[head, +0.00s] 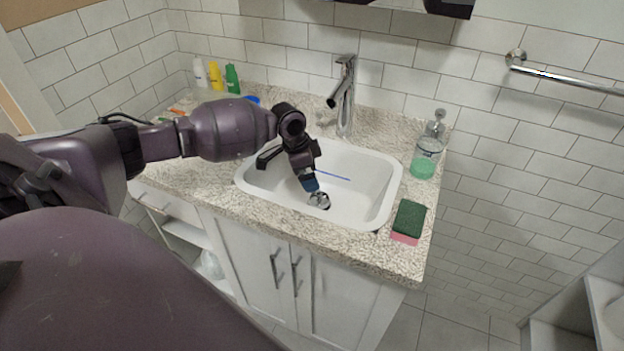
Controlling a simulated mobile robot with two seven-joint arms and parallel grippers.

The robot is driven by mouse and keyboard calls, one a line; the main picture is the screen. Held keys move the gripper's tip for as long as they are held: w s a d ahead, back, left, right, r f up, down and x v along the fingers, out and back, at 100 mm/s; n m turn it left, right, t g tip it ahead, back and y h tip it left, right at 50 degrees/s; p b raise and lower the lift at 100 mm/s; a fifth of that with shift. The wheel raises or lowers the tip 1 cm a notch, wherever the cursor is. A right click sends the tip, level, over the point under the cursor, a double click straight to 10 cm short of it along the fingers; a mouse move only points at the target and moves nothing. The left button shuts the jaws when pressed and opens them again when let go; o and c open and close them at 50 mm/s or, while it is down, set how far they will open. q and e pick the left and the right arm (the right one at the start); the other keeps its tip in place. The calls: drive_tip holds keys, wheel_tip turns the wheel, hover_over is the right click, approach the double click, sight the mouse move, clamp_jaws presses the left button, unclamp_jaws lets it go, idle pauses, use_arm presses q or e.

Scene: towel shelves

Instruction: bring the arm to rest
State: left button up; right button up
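My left arm (225,128) comes in from the left, over the counter. My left gripper (287,174) hangs above the left part of the white sink (375,172), its fingers spread apart, with nothing seen between them. One finger points to the left near the rim, and the other points down into the basin with a blue tip. My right gripper is not in view.
A faucet (344,95) stands behind the sink. A soap dispenser (427,150) and a green and pink sponge (408,222) are on the right counter. Several bottles (216,76) stand at the back left. A thin blue item (333,174) shows in the basin.

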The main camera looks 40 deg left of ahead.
use_arm(q)
drive_tip(key=shift+s+r, duration=0.1)
drive_tip(key=shift+r, duration=0.2)
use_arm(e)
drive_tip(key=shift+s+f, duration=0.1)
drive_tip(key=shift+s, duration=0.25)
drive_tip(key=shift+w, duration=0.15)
